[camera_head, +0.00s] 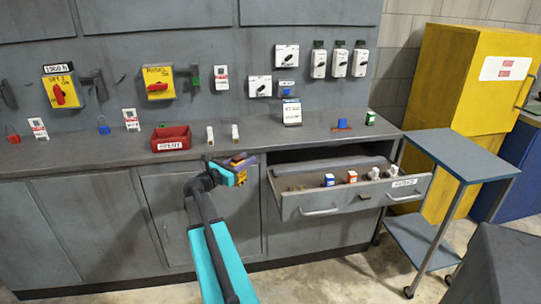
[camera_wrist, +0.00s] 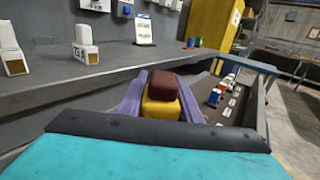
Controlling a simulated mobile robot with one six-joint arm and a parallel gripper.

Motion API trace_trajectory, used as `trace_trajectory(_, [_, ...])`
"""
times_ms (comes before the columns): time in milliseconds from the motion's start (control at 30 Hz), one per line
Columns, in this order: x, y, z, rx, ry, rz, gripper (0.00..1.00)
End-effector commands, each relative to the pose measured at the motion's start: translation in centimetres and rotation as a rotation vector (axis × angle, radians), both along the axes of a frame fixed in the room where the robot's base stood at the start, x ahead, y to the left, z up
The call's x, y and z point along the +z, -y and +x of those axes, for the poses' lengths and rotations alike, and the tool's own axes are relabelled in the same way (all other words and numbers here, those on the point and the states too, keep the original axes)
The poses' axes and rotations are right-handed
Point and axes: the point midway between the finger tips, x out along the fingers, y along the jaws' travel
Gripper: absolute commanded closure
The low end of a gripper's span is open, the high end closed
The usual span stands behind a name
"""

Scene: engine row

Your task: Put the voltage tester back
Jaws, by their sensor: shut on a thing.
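My gripper (camera_head: 243,164) is in front of the bench edge, just left of the open drawer (camera_head: 312,205). It is shut on a yellow block-like thing with a dark red-brown top, which I take to be the voltage tester (camera_head: 240,178). In the wrist view the tester (camera_wrist: 161,104) sits between the two purple fingers of my gripper (camera_wrist: 160,92). Its lower part is hidden by the wrist. The drawer shows at the right of the wrist view and holds several small blue, orange and white items.
A red bin (camera_head: 171,138) and two small white blocks stand on the worktop (camera_head: 260,140). A label stand (camera_head: 292,112) is at the back. A blue-topped cart (camera_head: 461,153) and a yellow cabinet (camera_head: 465,80) stand right of the drawer. Switches and tags hang on the wall panel.

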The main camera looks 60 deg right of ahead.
Motion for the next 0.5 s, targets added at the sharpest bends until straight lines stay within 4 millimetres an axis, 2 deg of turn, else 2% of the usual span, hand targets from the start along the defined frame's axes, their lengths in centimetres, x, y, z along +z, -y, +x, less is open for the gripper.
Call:
trace_trajectory(33, [-0.1, -1.7, 1.4, 0.024, 0.0, 0.0, 1.0])
trace_trajectory(200, [-0.6, -6.4, 5.3, 0.094, 0.0, 0.0, 1.0])
trace_trajectory(500, [-1.6, -15.1, 10.9, 0.214, -0.001, 0.002, 1.0])
